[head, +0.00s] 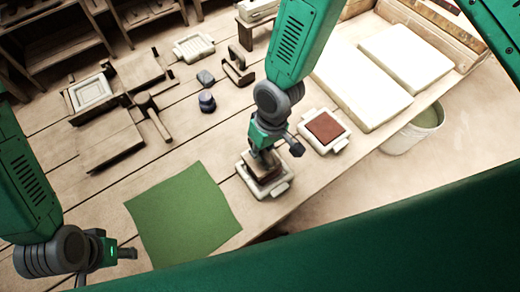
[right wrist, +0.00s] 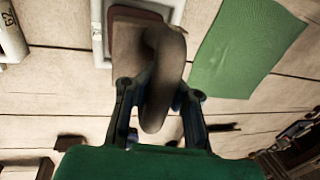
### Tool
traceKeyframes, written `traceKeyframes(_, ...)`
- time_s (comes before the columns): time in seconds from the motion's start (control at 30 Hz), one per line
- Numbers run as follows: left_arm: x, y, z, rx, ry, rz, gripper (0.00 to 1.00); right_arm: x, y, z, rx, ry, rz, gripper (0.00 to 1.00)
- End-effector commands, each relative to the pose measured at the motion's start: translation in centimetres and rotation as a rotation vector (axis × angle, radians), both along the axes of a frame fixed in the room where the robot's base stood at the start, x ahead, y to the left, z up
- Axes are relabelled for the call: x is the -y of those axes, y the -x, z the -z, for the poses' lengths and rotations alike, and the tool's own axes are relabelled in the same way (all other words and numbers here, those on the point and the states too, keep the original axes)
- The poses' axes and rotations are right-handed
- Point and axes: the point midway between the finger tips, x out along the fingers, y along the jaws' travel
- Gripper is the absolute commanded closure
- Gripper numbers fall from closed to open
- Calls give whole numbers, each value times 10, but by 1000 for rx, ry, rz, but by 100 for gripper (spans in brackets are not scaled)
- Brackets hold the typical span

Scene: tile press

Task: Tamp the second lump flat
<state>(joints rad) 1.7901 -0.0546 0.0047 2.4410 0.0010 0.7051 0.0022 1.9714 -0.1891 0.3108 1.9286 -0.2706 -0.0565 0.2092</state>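My right gripper (head: 264,148) is over the nearer white mould (head: 277,189) and is shut on the dark curved handle (right wrist: 165,75) of a tamper. The tamper's wooden block (right wrist: 130,42) is over that mould, covering most of its inside. A strip of red-brown clay (right wrist: 137,13) shows past the block's edge in the right wrist view. Whether the block presses on the clay or is just above it, I cannot tell. A second white mould (head: 341,147) holds a flat red-brown slab (head: 325,127). My left gripper (head: 108,252) is at the lower left, away from the moulds; its fingers are unclear.
A green cloth (head: 182,212) lies left of the nearer mould. A mallet (head: 152,115), a small dark jar (head: 207,101) and wooden frames lie farther back. Pale slabs (head: 362,83) stand at the right, with a white bucket (head: 413,131) beyond the table edge.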

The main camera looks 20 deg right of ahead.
Motion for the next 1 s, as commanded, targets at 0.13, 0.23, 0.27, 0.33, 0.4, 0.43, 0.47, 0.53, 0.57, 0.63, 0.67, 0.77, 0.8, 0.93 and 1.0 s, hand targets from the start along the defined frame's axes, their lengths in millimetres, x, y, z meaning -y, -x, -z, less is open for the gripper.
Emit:
traceKeyframes(0.13,0,0,34,-1,0,0,60,0,1,46,-2,1,1,100)
traceKeyframes(0.23,0,1,50,-1,0,0,60,0,0,69,-1,2,0,100)
traceKeyframes(0.27,0,1,44,-2,0,0,60,0,0,61,-1,1,0,100)
traceKeyframes(0.33,0,1,40,-1,0,0,60,0,0,57,-1,1,0,100)
traceKeyframes(0.4,0,0,36,0,0,0,60,0,0,53,-1,1,0,100)
traceKeyframes(0.43,0,0,34,0,0,0,60,0,0,50,0,1,-1,100)
traceKeyframes(0.47,0,0,30,0,0,0,60,0,0,47,0,1,-1,100)
traceKeyframes(0.53,0,0,20,-1,0,0,60,0,0,35,0,1,-1,100)
traceKeyframes(0.57,0,0,15,-1,0,0,60,0,0,29,0,1,-1,100)
traceKeyframes(0.63,0,0,2,0,0,0,60,0,0,13,1,1,-1,100)
traceKeyframes(0.67,0,0,-3,0,0,0,60,0,0,7,0,0,-1,100)
traceKeyframes(0.77,0,0,-14,0,0,0,60,0,0,-6,1,0,0,100)
traceKeyframes(0.8,0,0,-14,0,0,0,60,0,0,-7,0,0,0,100)
traceKeyframes(0.93,0,0,-11,-1,0,0,60,0,0,-4,-1,0,0,100)
traceKeyframes(1.0,0,1,-10,-1,0,0,60,0,0,-3,-1,0,0,100)
